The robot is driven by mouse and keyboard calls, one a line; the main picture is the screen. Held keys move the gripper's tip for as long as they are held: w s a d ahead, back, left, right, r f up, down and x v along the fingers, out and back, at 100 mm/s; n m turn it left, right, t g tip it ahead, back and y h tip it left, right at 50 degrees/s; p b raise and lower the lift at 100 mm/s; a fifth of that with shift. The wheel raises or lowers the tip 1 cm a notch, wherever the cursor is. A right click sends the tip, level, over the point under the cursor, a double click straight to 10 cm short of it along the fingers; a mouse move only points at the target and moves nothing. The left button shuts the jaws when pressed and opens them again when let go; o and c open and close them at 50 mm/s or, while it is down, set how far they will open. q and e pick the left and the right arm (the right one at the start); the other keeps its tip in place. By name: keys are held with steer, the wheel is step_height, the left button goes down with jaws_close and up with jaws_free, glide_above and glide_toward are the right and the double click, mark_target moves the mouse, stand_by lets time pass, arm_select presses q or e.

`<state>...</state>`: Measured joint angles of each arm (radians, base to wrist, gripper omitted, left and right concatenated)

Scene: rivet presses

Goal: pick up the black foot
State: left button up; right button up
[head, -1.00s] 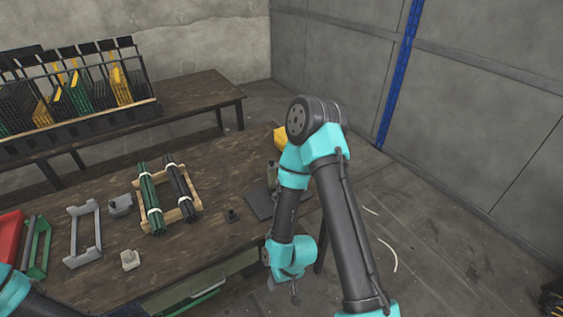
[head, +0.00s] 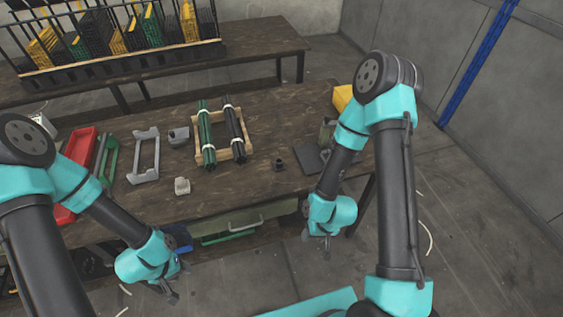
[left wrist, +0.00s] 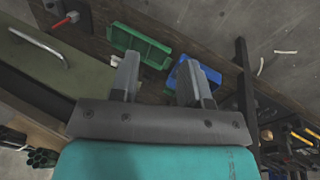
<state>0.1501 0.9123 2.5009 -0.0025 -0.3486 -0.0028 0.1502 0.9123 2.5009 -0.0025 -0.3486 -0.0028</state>
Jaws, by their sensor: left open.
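The black foot (head: 279,164) is a small dark piece standing on the brown wooden table, right of the bundle of green and black tubes. My left gripper (head: 171,287) hangs in front of the table's front edge, low and left of the foot and well apart from it. In the left wrist view its two fingers (left wrist: 160,80) are spread with nothing between them. My right gripper (head: 318,243) hangs near the table's front right corner, below and right of the foot. It is too small and dark to read its jaws. The foot is not seen in the left wrist view.
Green and black tubes (head: 206,140) lie on a wooden frame left of the foot. A dark flat plate (head: 309,161) lies close on its right. Grey brackets (head: 145,157), a pale block (head: 182,186) and a red tray (head: 76,170) are further left. Table (head: 250,190) in front of the foot is clear.

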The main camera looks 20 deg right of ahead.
arm_select(q)
steer(key=shift+o, duration=0.3)
steer(key=shift+o, duration=1.4)
